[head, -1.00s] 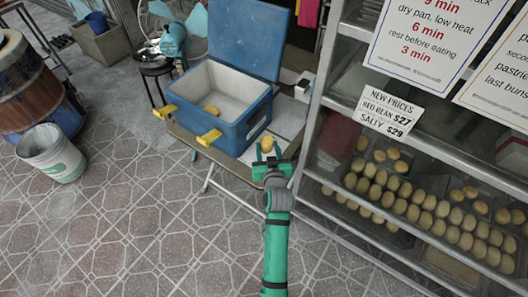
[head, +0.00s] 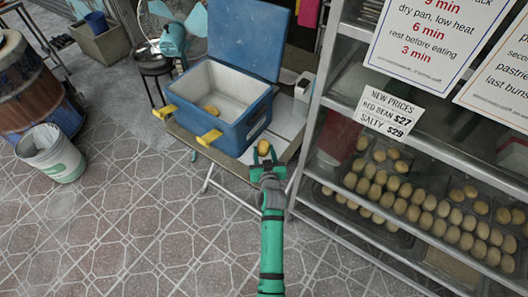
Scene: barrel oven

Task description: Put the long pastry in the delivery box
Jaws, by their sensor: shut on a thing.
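The blue delivery box (head: 240,137) stands on a small table with its lid (head: 248,40) up and its white inside showing. One golden pastry (head: 211,110) lies on the box floor. My green gripper (head: 263,156) is in front of the box's right end, outside it and over the table's near edge. It is shut on another golden-brown pastry (head: 263,147) at its fingertips. From this angle I cannot tell how long the held pastry is. Its lower part is hidden by the fingers.
The table (head: 230,163) has a pale sheet right of the box. Two yellow latches (head: 209,137) stick out from the box front. A metal rack (head: 310,130) with trays of pastries stands close on the right. The tiled floor at left is open, with a white bucket (head: 55,155).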

